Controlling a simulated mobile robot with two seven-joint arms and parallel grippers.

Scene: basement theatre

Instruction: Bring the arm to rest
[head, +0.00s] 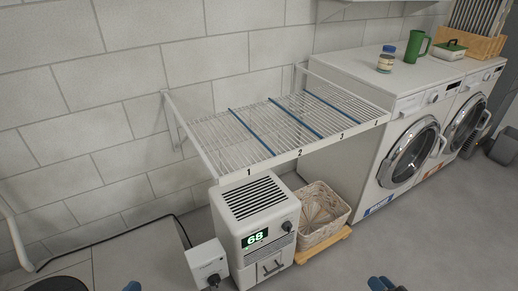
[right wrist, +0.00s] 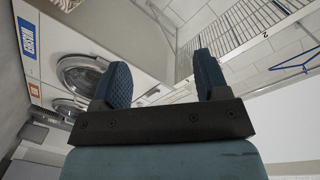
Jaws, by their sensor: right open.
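My right gripper (head: 385,284) shows only as blue fingertips at the bottom edge of the head view. In the right wrist view its two blue fingers (right wrist: 162,75) stand apart with nothing between them. A small blue tip (head: 132,286) at the bottom left of the head view looks like part of my left gripper; its jaws are cut off by the frame. No object is seen held.
A wire shelf (head: 225,136) with blue dividers and numbered sections is fixed to the block wall. Below stand a white dehumidifier (head: 255,205) reading 68 and a wicker basket (head: 322,222). Washing machines (head: 385,160) stand at right, with a jar (head: 386,59) and green mug (head: 416,47) on top.

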